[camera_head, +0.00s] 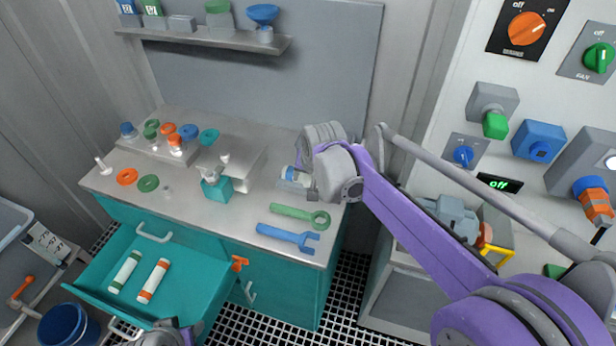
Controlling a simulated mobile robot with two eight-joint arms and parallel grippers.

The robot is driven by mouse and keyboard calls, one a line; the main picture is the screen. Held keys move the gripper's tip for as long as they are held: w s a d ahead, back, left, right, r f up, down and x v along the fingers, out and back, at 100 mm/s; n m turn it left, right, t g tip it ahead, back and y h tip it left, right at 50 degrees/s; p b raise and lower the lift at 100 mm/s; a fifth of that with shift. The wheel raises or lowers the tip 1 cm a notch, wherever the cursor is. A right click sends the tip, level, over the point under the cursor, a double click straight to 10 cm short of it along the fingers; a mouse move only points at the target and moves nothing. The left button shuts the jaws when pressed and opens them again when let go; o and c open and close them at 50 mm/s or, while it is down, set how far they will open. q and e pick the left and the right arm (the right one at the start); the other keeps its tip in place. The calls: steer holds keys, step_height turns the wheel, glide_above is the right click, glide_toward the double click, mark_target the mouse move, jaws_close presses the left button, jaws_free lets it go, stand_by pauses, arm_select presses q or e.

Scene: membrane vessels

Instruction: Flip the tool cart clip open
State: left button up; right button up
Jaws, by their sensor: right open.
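I cannot tell for certain which part is the tool cart clip. A small grey fixture with a pale blue and white part (291,175) sits at the right of the teal cart's grey top (235,225), partly hidden by my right gripper. An orange latch-like piece (239,264) is on the cart's front beside the open drawer. My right gripper (300,177) is open, reaching in from the right close beside the grey fixture; its fingertips are mostly hidden and contact cannot be told. A grey part of my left gripper (170,334) shows at the bottom edge by the drawer; its fingers are unclear.
A green wrench (300,215) and a blue wrench (288,238) lie at the top's front right. The open drawer (205,270) holds two white tubes (153,280). Rings and small vessels stand at the back left. A control panel (540,90) rises at right.

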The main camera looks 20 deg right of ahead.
steer(key=shift+c, duration=0.3)
jaws_close()
stand_by(1.1)
